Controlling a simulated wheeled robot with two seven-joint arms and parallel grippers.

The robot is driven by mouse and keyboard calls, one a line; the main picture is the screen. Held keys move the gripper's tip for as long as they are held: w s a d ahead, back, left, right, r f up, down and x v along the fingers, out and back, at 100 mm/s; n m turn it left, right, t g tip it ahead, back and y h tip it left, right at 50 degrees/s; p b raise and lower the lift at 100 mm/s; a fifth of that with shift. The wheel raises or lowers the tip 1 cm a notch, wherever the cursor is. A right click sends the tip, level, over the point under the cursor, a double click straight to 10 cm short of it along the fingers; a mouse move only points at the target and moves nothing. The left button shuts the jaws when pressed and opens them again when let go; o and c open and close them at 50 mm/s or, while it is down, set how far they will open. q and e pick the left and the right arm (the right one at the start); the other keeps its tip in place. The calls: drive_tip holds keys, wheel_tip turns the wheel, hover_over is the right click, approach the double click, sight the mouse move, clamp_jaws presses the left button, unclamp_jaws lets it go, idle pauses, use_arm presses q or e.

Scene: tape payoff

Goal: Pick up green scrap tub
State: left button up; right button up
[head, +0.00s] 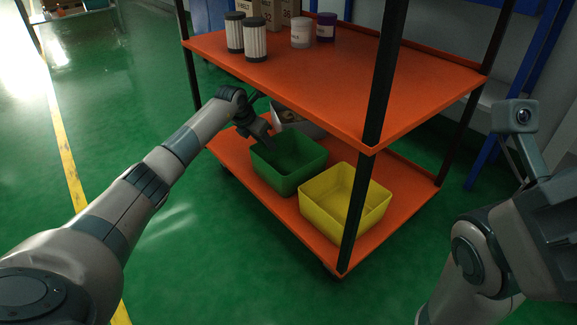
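The green scrap tub (283,182) is an open, square-sided bin on the lower shelf of an orange cart. It looks empty. My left arm reaches in from the left, and my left gripper (266,136) is at the tub's back-left rim, with a dark finger overlapping the rim. The fingers are small and dark, so I cannot tell whether they touch the tub or how far apart they are. My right arm is folded at the right edge, away from the cart; its gripper fingers do not show.
A yellow tub (335,220) stands just right of the green one. A grey bin (300,122) sits behind. The orange upper shelf (330,85) overhangs, carrying filters, jars and boxes. A dark post (379,100) rises at the front corner. Green floor is clear at left.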

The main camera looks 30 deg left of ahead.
use_arm(q)
drive_tip(key=shift+f, duration=0.25)
idle(0.7)
drive_tip(key=shift+c, duration=0.7)
clamp_jaws()
drive_tip(key=shift+a, duration=0.1)
idle(0.5)
